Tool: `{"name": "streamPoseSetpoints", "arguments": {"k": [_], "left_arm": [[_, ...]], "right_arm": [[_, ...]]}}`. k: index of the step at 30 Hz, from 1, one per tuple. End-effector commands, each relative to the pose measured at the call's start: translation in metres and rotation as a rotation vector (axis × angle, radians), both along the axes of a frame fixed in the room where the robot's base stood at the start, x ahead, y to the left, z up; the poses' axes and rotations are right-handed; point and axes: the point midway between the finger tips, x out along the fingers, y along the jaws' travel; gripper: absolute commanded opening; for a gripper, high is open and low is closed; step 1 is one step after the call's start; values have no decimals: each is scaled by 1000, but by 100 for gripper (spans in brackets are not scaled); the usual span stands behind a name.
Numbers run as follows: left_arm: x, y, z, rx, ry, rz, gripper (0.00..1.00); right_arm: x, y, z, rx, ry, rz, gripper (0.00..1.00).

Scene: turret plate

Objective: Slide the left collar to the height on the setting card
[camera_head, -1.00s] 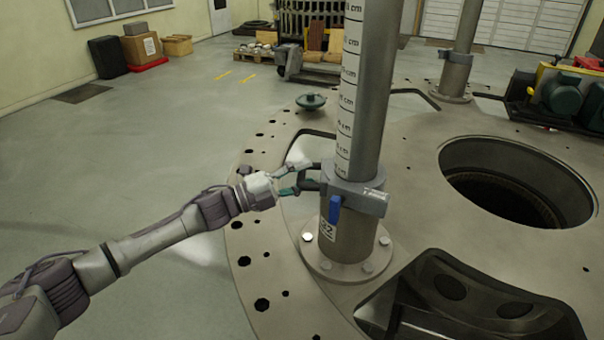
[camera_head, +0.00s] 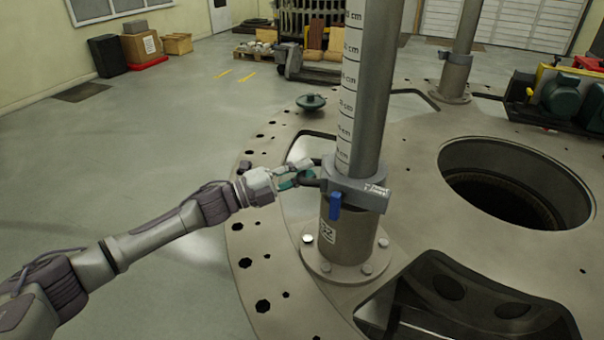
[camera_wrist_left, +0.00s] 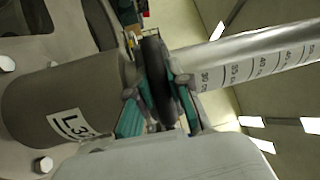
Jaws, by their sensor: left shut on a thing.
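The left collar (camera_head: 357,187) is a grey ring around the near steel post (camera_head: 368,90), just above the post's wider base sleeve (camera_head: 347,235). A blue lever (camera_head: 335,206) hangs at its front. My left gripper (camera_head: 307,178) is shut on the collar's dark handle on the left side. The left wrist view shows the green-padded fingers (camera_wrist_left: 160,105) closed around this dark handle (camera_wrist_left: 155,75). A printed cm scale (camera_head: 347,100) runs up the post; marks near 30 to 40 cm show in the wrist view. The setting card cannot be made out. My right gripper is out of view.
The base flange is bolted to a large plate (camera_head: 262,262) with holes and a wide round opening (camera_head: 515,182). A second post (camera_head: 458,65) stands behind. A green knobbed disc (camera_head: 311,102) rests on the plate. Green motors (camera_head: 563,95) stand at right.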

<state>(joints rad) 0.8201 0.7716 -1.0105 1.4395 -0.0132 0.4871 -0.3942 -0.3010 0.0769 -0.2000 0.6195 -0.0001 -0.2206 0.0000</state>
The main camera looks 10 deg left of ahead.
Motion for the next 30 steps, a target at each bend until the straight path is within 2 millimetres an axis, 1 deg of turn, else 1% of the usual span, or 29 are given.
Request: {"name": "streamPoseSetpoints", "arguments": {"k": [1, 6, 9, 12, 15, 18, 30], "left_arm": [[2, 1, 29, -8, -13, 2, 0], [2, 2, 72, -8, -13, 2, 0], [2, 2, 94, -8, -13, 3, 0], [2, 2, 112, -7, -14, 3, 0], [2, 2, 124, -8, -13, 3, 0], [2, 2, 131, -8, -12, 3, 0], [2, 2, 132, -6, -12, 3, 0]], "right_arm": [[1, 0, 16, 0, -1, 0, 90], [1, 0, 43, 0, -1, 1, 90], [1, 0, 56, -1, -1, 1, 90], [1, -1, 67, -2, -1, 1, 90], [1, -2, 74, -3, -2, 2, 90], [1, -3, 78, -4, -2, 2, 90], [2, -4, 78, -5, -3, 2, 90]]}}
